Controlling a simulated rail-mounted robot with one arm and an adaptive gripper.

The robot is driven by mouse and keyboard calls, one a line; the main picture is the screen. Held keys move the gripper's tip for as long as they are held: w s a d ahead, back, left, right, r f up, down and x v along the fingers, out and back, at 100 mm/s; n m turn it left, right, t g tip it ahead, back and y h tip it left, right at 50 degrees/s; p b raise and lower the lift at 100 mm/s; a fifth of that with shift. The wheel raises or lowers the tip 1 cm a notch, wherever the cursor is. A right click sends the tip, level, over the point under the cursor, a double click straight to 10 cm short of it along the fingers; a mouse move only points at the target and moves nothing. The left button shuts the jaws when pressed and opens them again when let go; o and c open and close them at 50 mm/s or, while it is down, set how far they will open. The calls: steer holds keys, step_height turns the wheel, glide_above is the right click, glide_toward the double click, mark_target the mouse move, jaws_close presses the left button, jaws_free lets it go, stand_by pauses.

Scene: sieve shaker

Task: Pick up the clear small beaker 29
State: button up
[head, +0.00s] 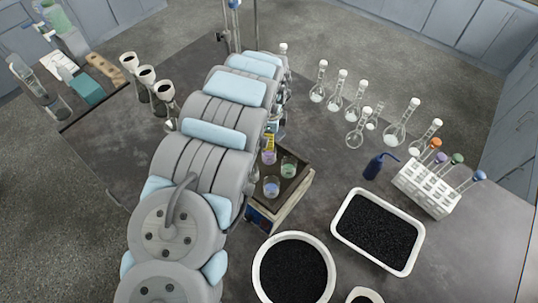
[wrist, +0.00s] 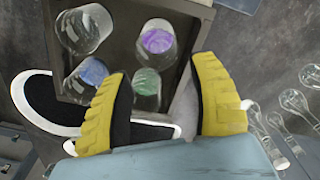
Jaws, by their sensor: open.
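The clear small beaker (wrist: 85,28) stands at the upper left in the wrist view, on a dark framed platform (wrist: 118,20). It looks empty. Beakers with purple (wrist: 157,38), blue (wrist: 88,73) and green (wrist: 146,85) contents share that platform. My gripper (wrist: 160,68) is open, its two yellow fingers spread wide, with no object held between them. The clear beaker lies beyond and left of the left finger. In the head view the purple, blue and green (head: 289,168) beakers show on the platform's box (head: 290,205); my arm seems to hide the clear one.
A white tray of black grains (head: 377,231) and a round pan of black grains (head: 293,270) lie near the box. Black-filled funnels (head: 146,75) stand left.

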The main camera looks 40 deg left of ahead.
steer(key=shift+f, duration=2.1)
steer(key=shift+s+a+f+p, duration=0.15)
steer(key=shift+f+p, duration=0.2)
steer(key=shift+f, duration=0.5)
steer(key=shift+s+d+f+p, duration=0.1)
steer(key=shift+f+p, duration=0.25)
steer(key=shift+f, duration=0.5)
steer(key=shift+w+a+f, duration=0.1)
steer(key=shift+f, duration=1.05)
steer(key=c, duration=0.9)
